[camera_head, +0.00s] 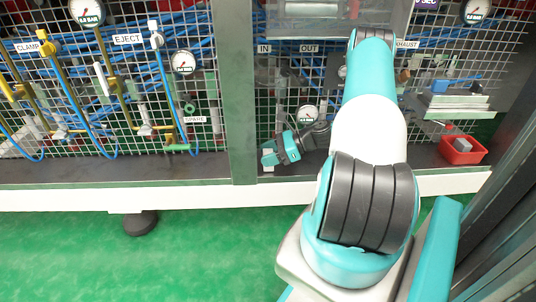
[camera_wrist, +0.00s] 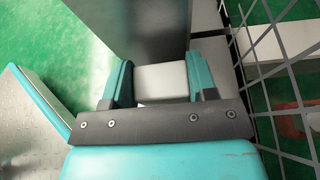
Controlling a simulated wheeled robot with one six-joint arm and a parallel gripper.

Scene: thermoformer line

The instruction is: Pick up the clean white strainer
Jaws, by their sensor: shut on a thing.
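The white strainer (camera_wrist: 162,82) shows in the wrist view as a plain pale block between the two teal fingers of my gripper (camera_wrist: 160,88). Both fingers press against its sides, and my gripper is shut on it. Its lower part is hidden behind the dark gripper body. In the head view my gripper (camera_head: 268,157) is low in front of the mesh, beside the green frame post, pointing left. Only small pale bits of the strainer show there, too small to make out its shape.
A green upright post (camera_head: 231,90) stands just left of my gripper. Wire mesh with blue hoses and gauges lies behind. A red bin (camera_head: 461,150) with a grey piece sits on the dark ledge at right. Open green floor (camera_head: 70,250) lies in front.

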